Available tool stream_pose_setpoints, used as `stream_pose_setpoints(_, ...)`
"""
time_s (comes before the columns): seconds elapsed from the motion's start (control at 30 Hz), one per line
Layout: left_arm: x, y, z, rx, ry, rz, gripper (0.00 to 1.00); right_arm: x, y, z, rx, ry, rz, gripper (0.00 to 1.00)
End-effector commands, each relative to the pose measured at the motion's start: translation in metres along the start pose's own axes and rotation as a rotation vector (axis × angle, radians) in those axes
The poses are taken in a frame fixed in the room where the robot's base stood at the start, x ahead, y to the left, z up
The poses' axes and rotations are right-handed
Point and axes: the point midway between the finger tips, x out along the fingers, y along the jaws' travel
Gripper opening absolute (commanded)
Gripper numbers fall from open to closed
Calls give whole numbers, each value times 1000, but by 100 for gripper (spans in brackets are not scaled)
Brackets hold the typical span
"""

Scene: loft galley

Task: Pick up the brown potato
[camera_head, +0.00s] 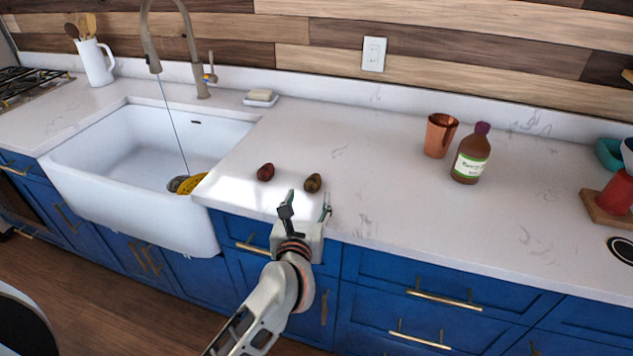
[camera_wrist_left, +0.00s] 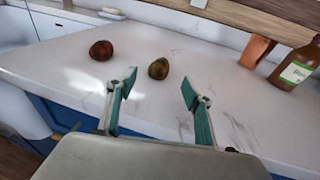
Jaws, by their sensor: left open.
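The brown potato (camera_head: 313,183) lies on the white counter right of the sink. A reddish potato (camera_head: 265,172) lies a little to its left. My left gripper (camera_head: 306,207) is open and empty at the counter's front edge, just short of the brown potato. In the left wrist view the brown potato (camera_wrist_left: 159,68) lies beyond the two fingertips (camera_wrist_left: 158,84), roughly between them and apart from both. The reddish potato (camera_wrist_left: 101,50) is farther left there, outside the fingers. My right gripper is not in view.
The white sink (camera_head: 75,158) with a yellow colander (camera_head: 191,184) is on the left. A copper cup (camera_head: 439,136) and a brown bottle (camera_head: 471,155) stand to the right at the back. A soap dish (camera_head: 260,98) is behind. The counter around the potatoes is clear.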

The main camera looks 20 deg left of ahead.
Motion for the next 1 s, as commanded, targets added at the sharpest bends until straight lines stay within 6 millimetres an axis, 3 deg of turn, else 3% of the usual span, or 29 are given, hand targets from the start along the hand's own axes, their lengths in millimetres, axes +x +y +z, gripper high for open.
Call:
stream_pose_setpoints(0.53,64,-1,-7,2,-2,2,51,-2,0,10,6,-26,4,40)
stream_pose_setpoints(0.87,72,0,-7,2,-2,1,51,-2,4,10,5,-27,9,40)
stream_pose_setpoints(1.0,72,0,-7,2,-2,1,17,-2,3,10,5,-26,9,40)
